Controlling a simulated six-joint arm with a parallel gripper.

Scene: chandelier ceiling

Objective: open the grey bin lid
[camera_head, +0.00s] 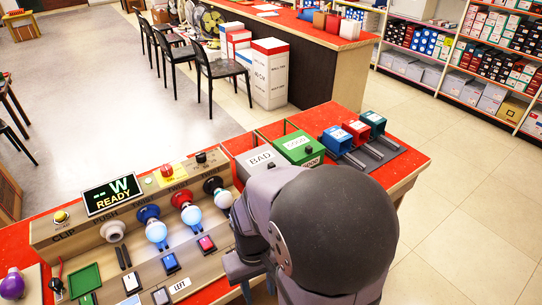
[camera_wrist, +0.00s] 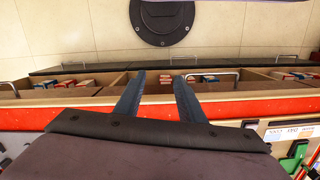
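The grey bin (camera_head: 262,157) with a white "BAD" label stands on the red-topped bench, left of the green bin. Its lid looks flat and shut. My arm hides its front part in the head view. In the wrist view my gripper (camera_wrist: 159,76) shows two dark fingers spread apart with nothing held between them. It points at a row of open drawers, and the grey bin is not recognisable there. In the head view my arm's bulk hides the fingertips, so I cannot tell their exact distance from the bin.
The green bin (camera_head: 303,148) stands close beside the grey one. Blue, red and teal holders (camera_head: 357,131) are further right. Bulbs (camera_head: 156,231), switches and a "READY" display (camera_head: 112,194) fill the panel to the left. Drawers (camera_wrist: 237,83) holding small boxes cross the wrist view.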

